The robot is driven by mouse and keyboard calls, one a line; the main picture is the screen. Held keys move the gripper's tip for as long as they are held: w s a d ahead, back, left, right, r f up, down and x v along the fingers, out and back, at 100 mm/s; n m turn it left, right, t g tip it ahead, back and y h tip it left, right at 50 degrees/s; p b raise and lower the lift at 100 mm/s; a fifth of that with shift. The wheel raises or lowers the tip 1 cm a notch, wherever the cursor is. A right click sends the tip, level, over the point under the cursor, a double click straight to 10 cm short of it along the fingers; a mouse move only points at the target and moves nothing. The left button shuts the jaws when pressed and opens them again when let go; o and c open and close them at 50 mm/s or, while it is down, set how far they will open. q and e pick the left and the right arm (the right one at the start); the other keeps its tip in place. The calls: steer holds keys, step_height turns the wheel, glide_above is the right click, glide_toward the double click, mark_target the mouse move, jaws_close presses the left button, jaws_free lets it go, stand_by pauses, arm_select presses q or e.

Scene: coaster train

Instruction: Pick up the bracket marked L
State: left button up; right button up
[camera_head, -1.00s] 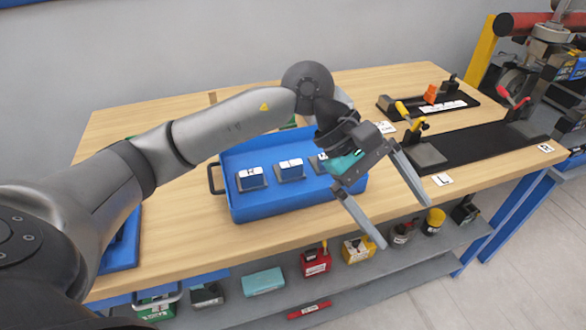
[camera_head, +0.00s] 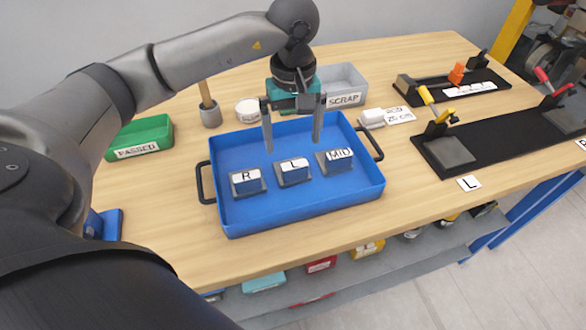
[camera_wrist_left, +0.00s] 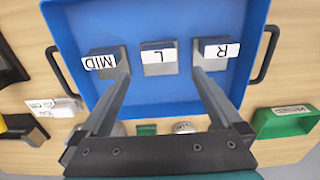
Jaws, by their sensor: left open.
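The bracket marked L (camera_head: 293,172) is a grey block with a white label. It sits in the blue tray (camera_head: 300,215) between the bracket marked R (camera_head: 247,182) and the bracket marked MID (camera_head: 337,161). My left gripper (camera_head: 293,146) is open and empty above the tray, just behind the L bracket in the head view. In the left wrist view the L bracket (camera_wrist_left: 159,58) lies ahead, between the lines of the two fingers (camera_wrist_left: 163,75). The fingers look apart from it. My right gripper is not in view.
A green PASSED bin (camera_head: 138,140) stands left of the tray and a grey SCRAP bin (camera_head: 343,84) behind it. A wooden-handled tool (camera_head: 208,105) stands upright behind the tray. Black fixtures with clamps (camera_head: 500,140) are at the right. Bare wood shows in front of the PASSED bin.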

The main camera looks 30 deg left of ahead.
mark_target(293, 163)
arm_select(q)
step_height(293, 163, down, 3)
steer(key=shift+r, duration=0.1)
steer(key=shift+f, duration=0.55)
step_height(293, 163, down, 4)
steer(key=shift+w+a+f, duration=0.1)
steer(key=shift+f, duration=0.4)
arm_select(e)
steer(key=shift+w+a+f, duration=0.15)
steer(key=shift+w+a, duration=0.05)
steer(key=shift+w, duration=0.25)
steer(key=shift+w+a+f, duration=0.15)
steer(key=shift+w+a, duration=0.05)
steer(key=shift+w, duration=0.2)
arm_select(q)
steer(key=shift+c, duration=0.2)
steer(key=c, duration=0.8)
steer(key=shift+w+r, duration=0.1)
jaws_close()
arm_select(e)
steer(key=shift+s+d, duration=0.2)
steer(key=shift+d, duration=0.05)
arm_select(q)
steer(key=shift+r, duration=0.1)
